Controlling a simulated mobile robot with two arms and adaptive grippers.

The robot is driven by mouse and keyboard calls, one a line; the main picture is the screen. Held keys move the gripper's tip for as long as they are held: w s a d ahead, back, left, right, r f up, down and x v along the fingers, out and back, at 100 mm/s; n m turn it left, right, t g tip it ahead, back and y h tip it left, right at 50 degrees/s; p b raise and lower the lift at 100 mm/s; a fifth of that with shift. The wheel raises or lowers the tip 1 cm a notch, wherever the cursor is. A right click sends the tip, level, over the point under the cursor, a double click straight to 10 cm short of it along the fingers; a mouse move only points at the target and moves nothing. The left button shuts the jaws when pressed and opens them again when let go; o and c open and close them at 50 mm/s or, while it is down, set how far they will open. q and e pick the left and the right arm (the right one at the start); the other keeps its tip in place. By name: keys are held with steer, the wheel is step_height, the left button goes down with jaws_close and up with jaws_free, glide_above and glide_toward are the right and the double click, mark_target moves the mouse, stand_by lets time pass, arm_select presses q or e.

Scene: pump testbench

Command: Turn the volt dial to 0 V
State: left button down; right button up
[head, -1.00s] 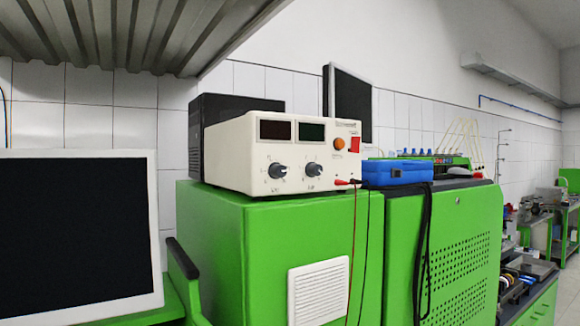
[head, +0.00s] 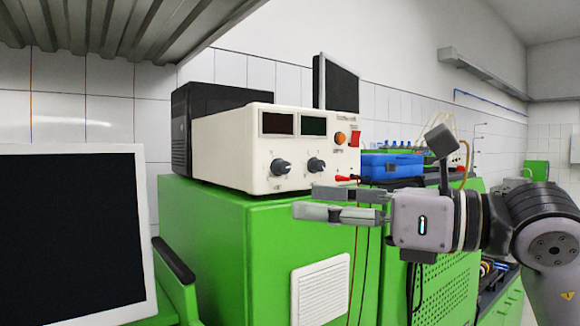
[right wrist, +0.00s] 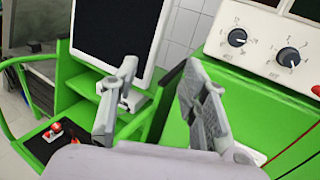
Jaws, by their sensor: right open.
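In the head view, the left dial (head: 281,168) and the right dial (head: 316,165) sit side by side below two dark displays. In the right wrist view, the left dial (right wrist: 237,38) and right dial (right wrist: 287,60) show at the upper right. The labels are too small to read surely, so I cannot tell which is the volt dial. My right gripper (head: 306,201) is open and empty, pointing left, below the dials in the picture. My left gripper is out of view.
A blue box (head: 392,165) sits right of the power supply. Red and black leads hang down the green cabinet (head: 215,225). A white-framed monitor (head: 75,230) stands at left. A ribbed metal shelf (head: 120,25) overhangs the upper left.

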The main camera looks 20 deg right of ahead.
steer(key=s+d+r+m+t+h, duration=0.1)
steer(key=d+r+m+t+h, duration=0.1)
steer(key=d+r+t+h, duration=0.35)
steer(key=g+p, duration=0.2)
steer(key=p, duration=0.6)
glide_toward(286, 167)
steer(key=x, duration=0.7)
steer(key=shift+w+a, duration=0.2)
steer(key=shift+w, duration=0.15)
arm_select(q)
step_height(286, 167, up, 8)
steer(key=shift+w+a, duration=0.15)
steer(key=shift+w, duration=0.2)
arm_select(e)
steer(key=shift+w+a, duration=0.15)
steer(key=shift+w, duration=0.2)
jaws_close()
